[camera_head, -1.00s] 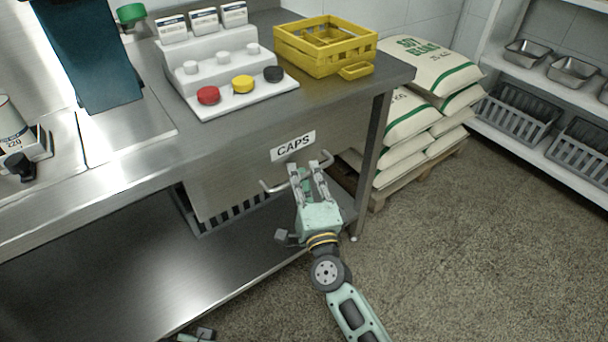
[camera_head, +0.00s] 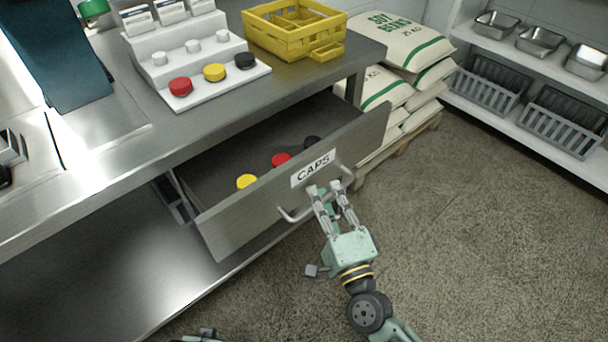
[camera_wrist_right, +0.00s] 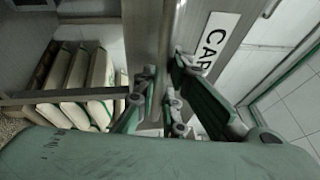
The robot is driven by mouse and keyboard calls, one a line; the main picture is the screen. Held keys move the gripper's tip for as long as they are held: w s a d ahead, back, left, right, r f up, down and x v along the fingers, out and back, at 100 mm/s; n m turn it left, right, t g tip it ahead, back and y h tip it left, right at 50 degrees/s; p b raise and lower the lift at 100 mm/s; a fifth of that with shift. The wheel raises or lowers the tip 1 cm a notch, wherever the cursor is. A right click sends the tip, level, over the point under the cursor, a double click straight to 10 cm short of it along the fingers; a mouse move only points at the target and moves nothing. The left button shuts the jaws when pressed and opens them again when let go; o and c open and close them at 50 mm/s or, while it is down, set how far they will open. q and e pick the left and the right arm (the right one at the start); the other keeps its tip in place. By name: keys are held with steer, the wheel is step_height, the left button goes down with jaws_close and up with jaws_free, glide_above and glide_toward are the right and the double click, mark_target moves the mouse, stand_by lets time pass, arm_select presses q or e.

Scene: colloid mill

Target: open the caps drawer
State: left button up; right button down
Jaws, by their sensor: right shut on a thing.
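The caps drawer (camera_head: 245,213) stands pulled out from under the steel counter, its label reading CAPS. Inside lie a yellow cap (camera_head: 246,181), a red cap (camera_head: 281,159) and a black cap (camera_head: 312,142). My right gripper (camera_head: 329,190) is shut on the drawer handle (camera_head: 295,216) at the front. In the right wrist view the fingers (camera_wrist_right: 165,95) are close to the drawer front beside the label (camera_wrist_right: 214,42); the grip on the bar is partly hidden. A small piece of my left arm may show at the bottom edge; its gripper cannot be made out.
On the counter stand a white stepped stand (camera_head: 190,62) with caps and a yellow crate (camera_head: 293,30). Stacked soy bean sacks (camera_head: 400,45) sit on a pallet right of the counter. A shelf (camera_head: 500,112) with bins stands at the far right. The floor before the drawer is clear.

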steer(key=s+d, duration=0.4)
steer(key=s, duration=0.2)
steer(key=shift+s+d, duration=0.2)
steer(key=shift+d, duration=0.05)
steer(key=shift+f, duration=0.1)
steer(key=c, duration=1.8)
jaws_free()
steer(key=v, duration=1.2)
steer(key=shift+d, duration=0.1)
